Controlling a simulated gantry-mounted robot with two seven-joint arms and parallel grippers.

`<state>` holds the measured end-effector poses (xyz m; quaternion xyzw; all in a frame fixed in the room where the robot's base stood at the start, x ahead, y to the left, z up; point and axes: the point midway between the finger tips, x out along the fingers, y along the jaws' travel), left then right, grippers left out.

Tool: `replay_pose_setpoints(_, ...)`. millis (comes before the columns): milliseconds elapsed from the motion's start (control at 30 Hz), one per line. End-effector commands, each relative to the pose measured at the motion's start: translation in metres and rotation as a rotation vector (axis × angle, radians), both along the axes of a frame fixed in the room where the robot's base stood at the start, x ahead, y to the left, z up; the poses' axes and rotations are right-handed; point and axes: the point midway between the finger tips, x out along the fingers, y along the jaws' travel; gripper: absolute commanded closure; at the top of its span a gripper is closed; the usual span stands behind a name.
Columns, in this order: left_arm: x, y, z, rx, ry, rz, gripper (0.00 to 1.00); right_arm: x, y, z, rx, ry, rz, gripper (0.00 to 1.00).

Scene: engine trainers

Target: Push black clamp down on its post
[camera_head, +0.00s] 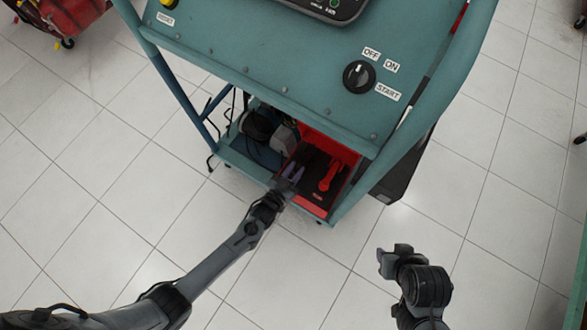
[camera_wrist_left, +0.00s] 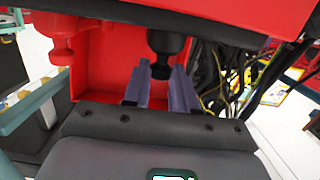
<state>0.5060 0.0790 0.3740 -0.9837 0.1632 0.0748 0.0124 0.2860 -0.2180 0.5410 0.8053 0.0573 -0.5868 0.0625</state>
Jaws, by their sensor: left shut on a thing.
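The black clamp (camera_wrist_left: 165,45) shows in the left wrist view between the two fingers of my left gripper (camera_wrist_left: 160,88). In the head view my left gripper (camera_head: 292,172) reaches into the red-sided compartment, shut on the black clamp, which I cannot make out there. The post under the clamp is hidden, so I cannot tell how far down the clamp sits. My right gripper (camera_head: 392,260) is over the floor, away from the trainer; its jaw opening is unclear.
Dark cables (camera_wrist_left: 235,75) hang close by. The tiled floor in front is clear.

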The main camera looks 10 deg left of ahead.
Motion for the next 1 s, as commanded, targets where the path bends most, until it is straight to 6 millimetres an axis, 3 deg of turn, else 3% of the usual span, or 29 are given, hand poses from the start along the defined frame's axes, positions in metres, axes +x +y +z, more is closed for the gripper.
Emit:
replay_pose_setpoints(33,-0.004,0.002,-0.008,0.008,0.02,0.001,1.0,0.0,0.0,-0.001,0.0,0.0,0.0,0.57)
replay_pose_setpoints(167,-0.004,0.003,-0.009,0.009,0.021,0.001,1.0,0.0,0.0,-0.001,0.0,0.0,0.0,0.57)
replay_pose_setpoints(200,-0.004,0.003,-0.009,0.009,0.021,0.001,0.7,0.0,0.0,-0.001,0.0,0.0,0.0,0.57)
replay_pose_setpoints(333,-0.003,0.002,-0.008,0.007,0.018,0.001,0.51,0.0,0.0,0.0,0.0,-0.001,0.0,0.57)
replay_pose_setpoints(733,-0.007,0.003,-0.002,0.004,0.01,0.001,0.49,0.0,0.0,0.004,0.0,-0.001,0.0,0.57)
replay_pose_setpoints(1000,-0.042,0.015,0.006,0.005,0.013,0.001,0.49,0.0,0.0,0.026,0.0,-0.001,0.0,0.57)
